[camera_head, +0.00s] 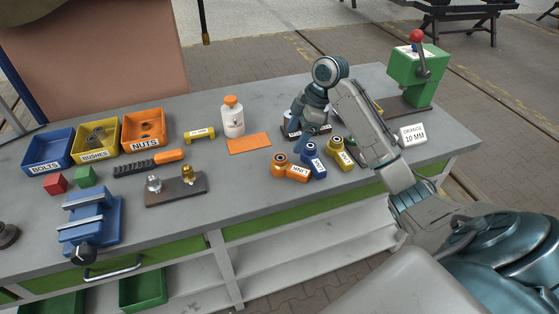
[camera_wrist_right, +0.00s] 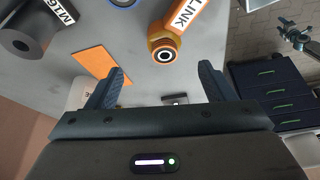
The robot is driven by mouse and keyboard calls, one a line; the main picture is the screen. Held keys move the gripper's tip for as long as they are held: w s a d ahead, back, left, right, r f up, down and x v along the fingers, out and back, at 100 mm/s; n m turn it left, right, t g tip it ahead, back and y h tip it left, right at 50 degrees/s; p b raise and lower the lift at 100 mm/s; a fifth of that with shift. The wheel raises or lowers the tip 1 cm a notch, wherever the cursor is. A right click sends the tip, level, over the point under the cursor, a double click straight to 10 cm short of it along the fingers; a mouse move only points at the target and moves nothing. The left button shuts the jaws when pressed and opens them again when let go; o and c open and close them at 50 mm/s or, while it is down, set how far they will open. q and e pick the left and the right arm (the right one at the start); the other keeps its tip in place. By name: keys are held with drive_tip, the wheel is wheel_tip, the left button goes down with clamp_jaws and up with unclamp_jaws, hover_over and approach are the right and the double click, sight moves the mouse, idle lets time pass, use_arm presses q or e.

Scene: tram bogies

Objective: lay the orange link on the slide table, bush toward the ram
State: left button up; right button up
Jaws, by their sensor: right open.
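The orange link (camera_head: 297,173) lies on the bench with its round bushed end (camera_head: 279,159) toward the back left. In the right wrist view the orange link (camera_wrist_right: 183,22) shows beyond the fingertips, its dark-centred bush facing the camera. My right gripper (camera_head: 308,138) is above the bench, behind the row of links; in the wrist view (camera_wrist_right: 160,76) its fingers are apart with nothing held between them. The green press (camera_head: 418,72) with a red-knobbed lever stands at the back right. Its dark base (camera_head: 403,108) is partly hidden by my right arm, and I cannot make out the slide table clearly. My left gripper is out of view.
A blue link (camera_head: 314,161) and a yellow link (camera_head: 342,155) lie right of the orange one. An orange mat (camera_head: 249,144) and a white bottle (camera_head: 232,120) are to the left. A sign (camera_head: 412,135) reads orange, 10 MM. The front right bench top is clear.

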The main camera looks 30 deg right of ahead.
sight(283, 158)
drive_tip(key=x, duration=0.2)
drive_tip(key=p+x, duration=0.1)
drive_tip(key=x, duration=0.1)
drive_tip(key=shift+s+a+f, duration=0.1)
drive_tip(key=shift+s+a, duration=0.1)
drive_tip(key=shift+s, duration=0.1)
drive_tip(key=p+x, duration=0.2)
drive_tip(key=x, duration=0.3)
drive_tip(key=shift+w+a, duration=0.1)
drive_tip(key=shift+a, duration=0.1)
drive_tip(key=shift+w+a+f+p, duration=0.15)
drive_tip(key=shift+f+p, duration=0.15)
drive_tip(key=shift+f, duration=0.15)
drive_tip(key=c, duration=1.4)
drive_tip(key=shift+r, duration=0.1)
drive_tip(key=shift+c, duration=0.5)
